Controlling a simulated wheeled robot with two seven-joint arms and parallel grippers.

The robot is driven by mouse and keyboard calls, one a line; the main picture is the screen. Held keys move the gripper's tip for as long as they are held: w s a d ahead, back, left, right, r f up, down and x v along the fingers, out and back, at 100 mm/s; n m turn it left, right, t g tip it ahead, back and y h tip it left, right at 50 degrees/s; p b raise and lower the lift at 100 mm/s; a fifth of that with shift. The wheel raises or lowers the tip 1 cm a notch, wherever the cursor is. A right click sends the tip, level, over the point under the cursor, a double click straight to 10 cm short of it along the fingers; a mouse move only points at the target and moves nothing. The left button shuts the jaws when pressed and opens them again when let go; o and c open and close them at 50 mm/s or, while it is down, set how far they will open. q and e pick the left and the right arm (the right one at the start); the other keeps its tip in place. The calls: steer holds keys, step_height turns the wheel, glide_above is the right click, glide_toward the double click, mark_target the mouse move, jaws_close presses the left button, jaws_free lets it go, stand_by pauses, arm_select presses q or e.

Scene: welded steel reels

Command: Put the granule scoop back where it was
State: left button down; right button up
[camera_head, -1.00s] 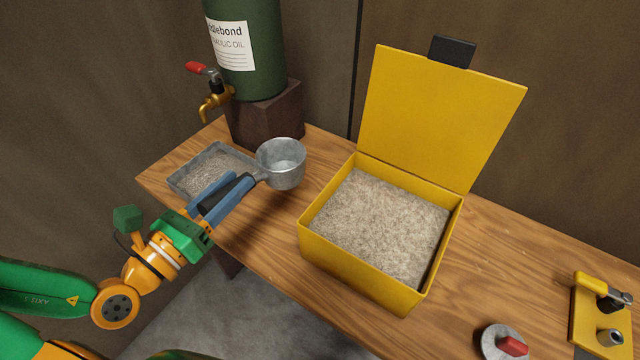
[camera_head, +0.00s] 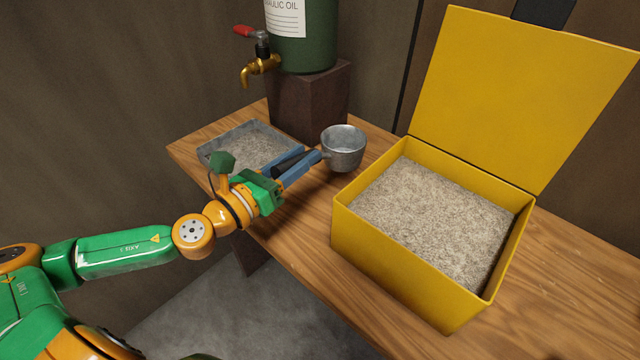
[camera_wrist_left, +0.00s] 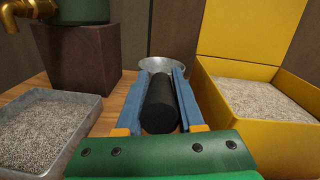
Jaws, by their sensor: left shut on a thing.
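The granule scoop (camera_head: 343,148) has a round grey metal cup and a black handle. My left gripper (camera_head: 300,165) is shut on the handle, with its blue fingers on both sides of it. In the left wrist view the black handle (camera_wrist_left: 160,104) lies between the fingers and points away, with the cup (camera_wrist_left: 160,66) partly hidden behind it. The cup is near the left side of the open yellow box (camera_head: 375,250), which is full of grey-beige granules (camera_head: 435,215). I cannot tell whether the cup touches the table. My right gripper is not in view.
A shallow grey tray (camera_head: 205,154) of granules is on the table's left end. A green drum (camera_head: 308,45) with a brass tap (camera_head: 262,66) stands on a dark block (camera_head: 308,103) behind. The box's yellow lid (camera_head: 530,90) stands open. Wooden tabletop (camera_head: 300,222) is bare in front.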

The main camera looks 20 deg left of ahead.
arm_select(q)
steer(key=w+f+b, duration=0.1)
steer(key=f, duration=0.2)
steer(key=w+d+f+b, duration=0.1)
steer(key=w+f, duration=0.1)
steer(key=f, duration=0.1)
steer(key=w+f+b, duration=0.1)
steer(key=w+f, duration=0.1)
steer(key=f, duration=0.1)
steer(key=shift+d, duration=0.25)
steer(key=c, duration=0.5)
jaws_free()
steer(key=shift+s, duration=0.1)
